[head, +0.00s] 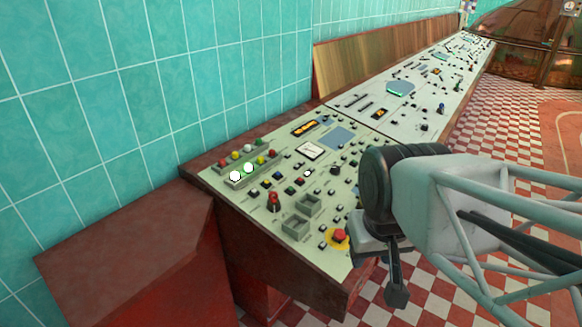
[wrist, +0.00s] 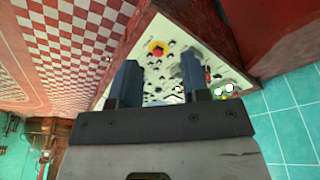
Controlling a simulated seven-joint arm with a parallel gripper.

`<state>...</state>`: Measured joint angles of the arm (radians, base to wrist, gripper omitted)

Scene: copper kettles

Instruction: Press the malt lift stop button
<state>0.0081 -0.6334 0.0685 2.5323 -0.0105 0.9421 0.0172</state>
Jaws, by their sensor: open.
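A red mushroom-shaped button on a yellow round base (head: 340,236) sits at the near right corner of the pale control panel (head: 262,228). It looks like the stop button, but I can read no label. It also shows in the wrist view (wrist: 157,48), ahead of the space between my fingers. My gripper (head: 382,268) is at the right of the panel's near corner in the head view, apart from the button. In the wrist view my gripper (wrist: 158,78) has its two fingers spread with nothing between them.
A red rotary handle (head: 274,201), a row of coloured lamps (head: 247,168) and two raised grey frames (head: 302,215) stand on the panel. A dark red cabinet (head: 130,245) adjoins it at left. A teal tiled wall is behind. The checkered floor at right is open.

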